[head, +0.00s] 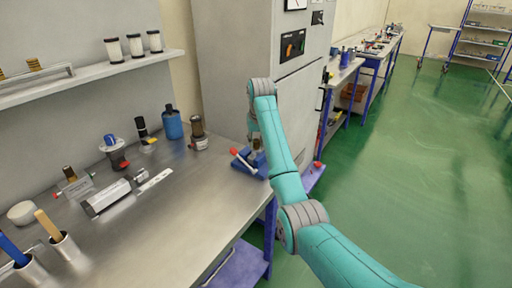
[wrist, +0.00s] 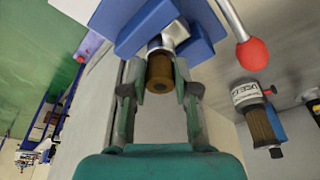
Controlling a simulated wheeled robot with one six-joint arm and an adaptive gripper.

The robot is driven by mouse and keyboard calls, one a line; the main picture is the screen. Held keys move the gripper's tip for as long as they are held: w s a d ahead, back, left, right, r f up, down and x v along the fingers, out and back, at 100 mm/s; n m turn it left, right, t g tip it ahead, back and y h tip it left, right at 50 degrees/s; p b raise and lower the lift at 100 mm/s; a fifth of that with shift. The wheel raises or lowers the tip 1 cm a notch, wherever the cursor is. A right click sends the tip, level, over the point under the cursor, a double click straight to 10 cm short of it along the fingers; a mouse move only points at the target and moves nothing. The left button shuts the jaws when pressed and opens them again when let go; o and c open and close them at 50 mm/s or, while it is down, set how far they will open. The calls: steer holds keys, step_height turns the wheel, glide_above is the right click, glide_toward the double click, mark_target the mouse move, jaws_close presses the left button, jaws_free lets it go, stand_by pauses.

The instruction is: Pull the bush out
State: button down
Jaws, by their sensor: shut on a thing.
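The bush (wrist: 159,72), a short bronze-coloured ring with a dark bore, is between the fingers of my gripper (wrist: 160,86) in the wrist view. The fingers close on it from both sides. Behind the bush is a silver metal part (wrist: 168,35) between the blue jaws of a vise (wrist: 150,20). The bush is at the end of this part; I cannot tell how deep it sits in it. In the head view the blue vise (head: 246,163) is at the bench's right corner. My arm partly covers it and my gripper.
A red-knobbed vise handle (wrist: 252,54) is close to the right of my gripper. A labelled cylinder (wrist: 246,93) stands nearby. The bench (head: 185,205) holds a blue bottle (head: 172,124) and several metal parts. A grey cabinet (head: 235,60) is behind the vise. Green floor lies right.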

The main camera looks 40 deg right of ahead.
steer(key=shift+w+v, duration=0.15)
steer(key=shift+v, duration=0.55)
steer(key=shift+w+v, duration=0.15)
steer(key=shift+v, duration=0.55)
steer(key=shift+d+r, duration=0.1)
steer(key=shift+r, duration=2.4)
